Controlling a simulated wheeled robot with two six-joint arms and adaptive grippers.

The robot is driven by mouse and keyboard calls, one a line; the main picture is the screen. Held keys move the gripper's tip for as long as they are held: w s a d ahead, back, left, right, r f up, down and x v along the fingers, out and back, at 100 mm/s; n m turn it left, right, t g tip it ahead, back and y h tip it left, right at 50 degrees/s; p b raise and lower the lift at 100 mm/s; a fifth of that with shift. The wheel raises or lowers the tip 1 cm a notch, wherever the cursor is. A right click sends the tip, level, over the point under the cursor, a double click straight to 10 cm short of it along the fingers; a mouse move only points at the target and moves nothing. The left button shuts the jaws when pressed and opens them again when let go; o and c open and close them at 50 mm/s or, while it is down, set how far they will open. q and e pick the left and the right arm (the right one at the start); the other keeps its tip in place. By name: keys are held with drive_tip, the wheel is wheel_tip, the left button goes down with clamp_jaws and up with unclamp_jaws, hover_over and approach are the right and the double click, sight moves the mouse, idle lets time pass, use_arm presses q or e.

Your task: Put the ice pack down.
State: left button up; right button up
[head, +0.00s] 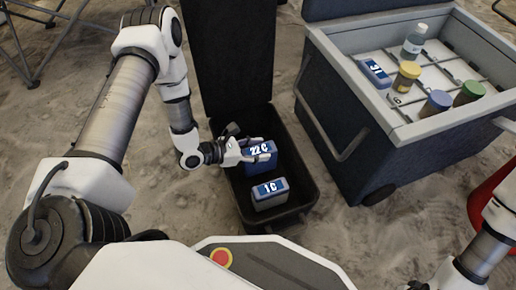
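A blue ice pack labelled "22 C" (262,165) is at the far part of the open black case (239,213). My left gripper (255,150) reaches in from the left, with its fingers around the top of this pack, and appears shut on it. Whether the pack touches the case floor cannot be told. A second pack labelled "1 C" (270,194) stands in the near part of the case, apart from the gripper. My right arm shows at the lower right edge; its gripper is out of view.
An open grey cooler (335,147) stands at the right. It holds a blue pack (376,72), a clear bottle (414,42) and jars with yellow (409,70), blue (440,99) and green (473,89) lids. The case's raised lid (232,60) stands behind it. Sand surrounds them.

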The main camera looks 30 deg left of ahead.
sight(244, 154)
use_arm(q)
drive_tip(key=shift+o, duration=1)
drive_tip(key=shift+s+f, duration=0.1)
drive_tip(key=shift+f, duration=0.2)
use_arm(e)
drive_tip(key=shift+f, duration=0.1)
use_arm(q)
drive_tip(key=shift+r+p, duration=0.3)
drive_tip(key=s+a+r+p, duration=0.3)
drive_tip(key=p, duration=0.1)
drive_tip(key=shift+r, duration=0.1)
drive_tip(key=p+v, duration=0.4)
drive_tip(key=v, duration=0.2)
drive_tip(key=shift+s+a, duration=0.2)
drive_tip(key=shift+s, duration=0.15)
drive_tip(key=shift+s+a, duration=0.1)
drive_tip(key=shift+s, duration=0.05)
use_arm(e)
wheel_tip(244, 154, up, 9)
drive_tip(key=s, duration=0.1)
drive_tip(key=shift+s+g, duration=0.3)
drive_tip(key=shift+s, duration=0.05)
